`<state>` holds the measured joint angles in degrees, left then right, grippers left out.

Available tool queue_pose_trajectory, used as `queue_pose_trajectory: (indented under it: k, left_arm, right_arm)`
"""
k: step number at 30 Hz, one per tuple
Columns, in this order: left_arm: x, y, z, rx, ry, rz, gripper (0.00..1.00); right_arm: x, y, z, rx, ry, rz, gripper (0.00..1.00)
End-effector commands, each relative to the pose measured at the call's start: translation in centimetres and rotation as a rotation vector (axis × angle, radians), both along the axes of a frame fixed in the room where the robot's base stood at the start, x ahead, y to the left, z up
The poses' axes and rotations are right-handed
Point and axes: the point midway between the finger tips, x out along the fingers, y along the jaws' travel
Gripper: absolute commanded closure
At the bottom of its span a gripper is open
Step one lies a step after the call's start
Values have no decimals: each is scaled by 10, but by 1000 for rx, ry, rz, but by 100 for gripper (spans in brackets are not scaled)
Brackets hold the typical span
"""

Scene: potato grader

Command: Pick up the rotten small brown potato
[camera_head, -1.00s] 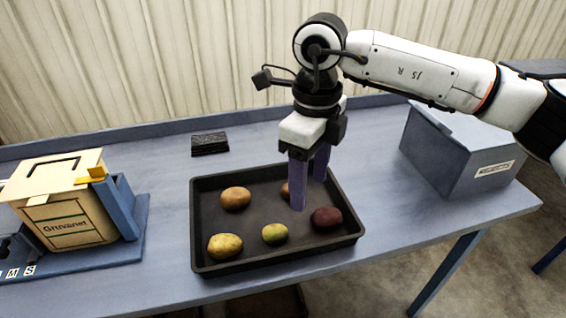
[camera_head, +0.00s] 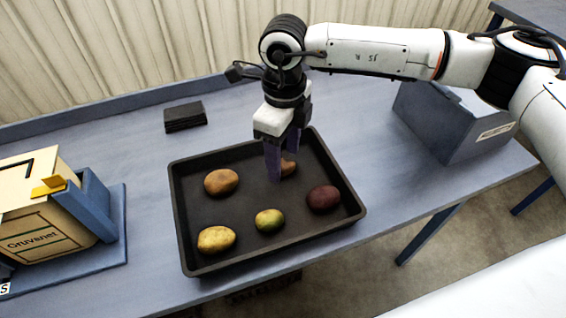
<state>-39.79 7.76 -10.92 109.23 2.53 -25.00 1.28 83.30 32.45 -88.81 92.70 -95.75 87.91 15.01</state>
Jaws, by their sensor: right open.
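A small brown potato (camera_head: 289,168) lies in the back right part of the black tray (camera_head: 180,218), partly hidden behind a finger of my right gripper (camera_head: 282,166). The gripper points down with its purple fingers open, low over the tray at this potato. I cannot tell whether the potato is between the fingers or just behind the front one. A larger brown potato (camera_head: 221,181) lies at the back left of the tray. No rot can be made out clearly on either. My left gripper is out of view.
The tray also holds a yellow potato (camera_head: 216,239), a greenish one (camera_head: 270,220) and a dark red one (camera_head: 323,198). A cream box (camera_head: 40,215) stands left, a grey-blue bin (camera_head: 450,125) right. A black stack (camera_head: 185,116) lies behind the tray.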

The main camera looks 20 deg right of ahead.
Motion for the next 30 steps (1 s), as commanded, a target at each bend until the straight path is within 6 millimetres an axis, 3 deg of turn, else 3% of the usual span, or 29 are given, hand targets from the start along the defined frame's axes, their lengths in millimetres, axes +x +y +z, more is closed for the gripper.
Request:
queue_pose_trajectory:
  k: [4,11,12,20,30]
  left_arm:
    - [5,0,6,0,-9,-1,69]
    - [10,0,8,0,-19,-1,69]
    - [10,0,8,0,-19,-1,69]
    - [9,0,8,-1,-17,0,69]
    - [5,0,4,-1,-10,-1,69]
  right_arm:
    - [0,0,-15,1,1,-1,43]
    - [0,0,-18,1,-1,0,43]
    - [0,0,-18,1,-1,0,45]
    - [0,0,-18,1,-1,0,86]
    - [1,1,-9,3,-3,0,87]
